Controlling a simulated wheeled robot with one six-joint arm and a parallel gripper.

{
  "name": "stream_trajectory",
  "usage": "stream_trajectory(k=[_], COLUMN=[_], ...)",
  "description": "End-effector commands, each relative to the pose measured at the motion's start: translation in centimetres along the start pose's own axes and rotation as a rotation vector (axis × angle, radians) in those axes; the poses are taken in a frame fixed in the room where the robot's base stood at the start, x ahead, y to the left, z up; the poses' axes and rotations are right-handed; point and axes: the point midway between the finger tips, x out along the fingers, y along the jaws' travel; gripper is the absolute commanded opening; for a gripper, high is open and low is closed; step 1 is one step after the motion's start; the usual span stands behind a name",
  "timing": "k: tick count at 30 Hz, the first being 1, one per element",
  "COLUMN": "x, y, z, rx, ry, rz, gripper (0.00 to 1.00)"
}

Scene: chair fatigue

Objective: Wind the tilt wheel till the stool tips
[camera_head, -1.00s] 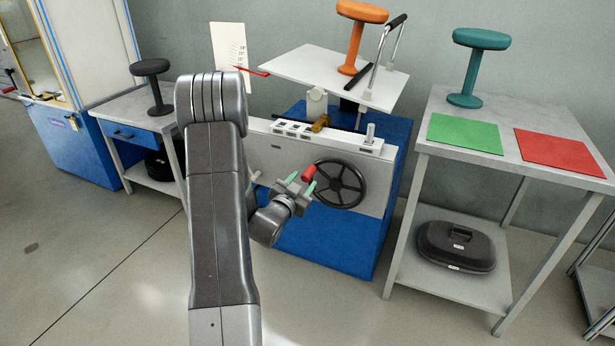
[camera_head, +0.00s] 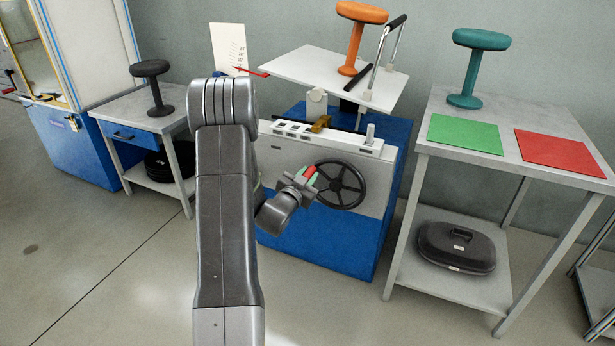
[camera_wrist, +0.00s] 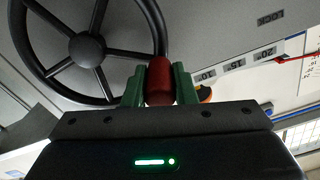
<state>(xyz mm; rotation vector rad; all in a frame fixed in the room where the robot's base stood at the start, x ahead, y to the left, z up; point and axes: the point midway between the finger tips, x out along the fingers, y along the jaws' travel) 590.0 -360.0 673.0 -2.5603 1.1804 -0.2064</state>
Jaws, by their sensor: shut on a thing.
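The black spoked tilt wheel (camera_head: 341,184) is on the front of the blue and grey tilt machine. Its red handle (camera_wrist: 159,80) sits between the green fingers of my gripper (camera_wrist: 158,88), which is shut on it. In the head view my gripper (camera_head: 311,178) is at the wheel's left rim. The orange stool (camera_head: 355,40) stands on the white tilting plate (camera_head: 300,66) on top of the machine. The plate slopes down to the right, and the stool leans with it. A red pointer (camera_head: 252,71) at the plate's left side lies by a white scale card (camera_head: 229,48).
A teal stool (camera_head: 474,65), a green mat (camera_head: 465,133) and a red mat (camera_head: 560,152) are on the right table (camera_head: 440,105). A black stool (camera_head: 153,84) stands on the left bench (camera_head: 126,103). Open floor lies in front.

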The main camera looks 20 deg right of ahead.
Motion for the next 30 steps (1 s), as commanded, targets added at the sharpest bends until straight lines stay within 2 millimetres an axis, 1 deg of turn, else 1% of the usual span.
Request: stream_trajectory(k=[5, 12, 15, 25, 26, 27, 29, 30], x=[0.0, 0.0, 0.0, 0.0, 0.0, 0.0, 0.0, 0.0], y=[0.2, 0.7, 0.8, 0.7, 0.7, 0.7, 0.7, 0.7], z=[-0.1, -1.2, -1.6, -1.9, -1.9, -1.9, -1.9, -1.9], rx=[0.042, 0.176, 0.207, 0.219, 0.219, 0.219, 0.219, 0.219], ry=[0.002, 0.003, 0.003, 0.001, 0.000, 0.000, 0.000, 0.000], rz=[0.000, 0.000, 0.000, 0.001, 0.001, 0.001, 0.001, 0.001], gripper=[0.00, 0.00, 0.00, 0.00, 0.27, 0.34, 0.46, 0.46])
